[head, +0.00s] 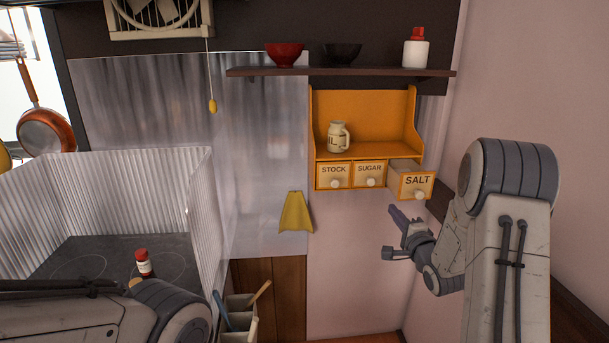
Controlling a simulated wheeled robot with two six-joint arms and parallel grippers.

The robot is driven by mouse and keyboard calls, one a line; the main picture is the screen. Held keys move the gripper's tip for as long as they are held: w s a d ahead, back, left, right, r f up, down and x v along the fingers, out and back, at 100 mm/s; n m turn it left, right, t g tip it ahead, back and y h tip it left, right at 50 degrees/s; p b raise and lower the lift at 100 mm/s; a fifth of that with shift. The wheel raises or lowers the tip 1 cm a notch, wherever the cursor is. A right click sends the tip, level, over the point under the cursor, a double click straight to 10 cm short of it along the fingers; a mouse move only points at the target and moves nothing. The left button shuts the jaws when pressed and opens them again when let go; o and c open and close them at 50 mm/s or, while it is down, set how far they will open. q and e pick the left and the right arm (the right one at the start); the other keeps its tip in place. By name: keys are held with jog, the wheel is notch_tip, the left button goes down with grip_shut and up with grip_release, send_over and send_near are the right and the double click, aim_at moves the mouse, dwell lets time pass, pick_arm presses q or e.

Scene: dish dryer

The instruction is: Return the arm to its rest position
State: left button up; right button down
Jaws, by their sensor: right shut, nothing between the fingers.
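My right arm (505,260) comes up from the bottom right, bends at a high joint and reaches down beside the right wall. Its gripper (396,213) is shut and empty, pointing up and left below the orange spice cabinet. It is apart from the salt drawer (416,181), which sticks out of the cabinet (365,105) above it. My left arm (90,315) crosses the bottom left corner, and its gripper is out of view.
The stock (333,176) and sugar (369,176) drawers look shut. A cream jar (338,136) stands in the cabinet. A shelf (340,72) holds bowls and a bottle. A yellow cloth (296,213) hangs left. A red-capped bottle (144,264) stands on the stove (75,265).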

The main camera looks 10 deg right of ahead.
jog(key=s+a+f+n+g+y, duration=0.1)
jog(key=s+a+n+g, duration=0.2)
jog(key=a, duration=0.5)
jog(key=s+a+n+g+y, duration=0.1)
jog(key=a+n+g, duration=0.1)
jog(key=a+n, duration=0.45)
jog(key=s+a+f+n+g, duration=0.1)
jog(key=s+a+n+g, duration=0.15)
jog(key=a, duration=0.65)
jog(key=s+a+n+g, duration=0.3)
jog(key=s+n, duration=0.1)
jog(key=s, duration=0.6)
jog(key=s+a+n+g, duration=0.3)
jog(key=s+n+g, duration=0.1)
jog(key=s, duration=0.7)
jog(key=s+a+f+n+g, duration=0.1)
jog(key=s+a+n+g, duration=0.2)
jog(key=s+n, duration=0.3)
jog(key=s, duration=0.5)
jog(key=shift+a+g+p, duration=0.25)
jog(key=shift+g+p, duration=0.1)
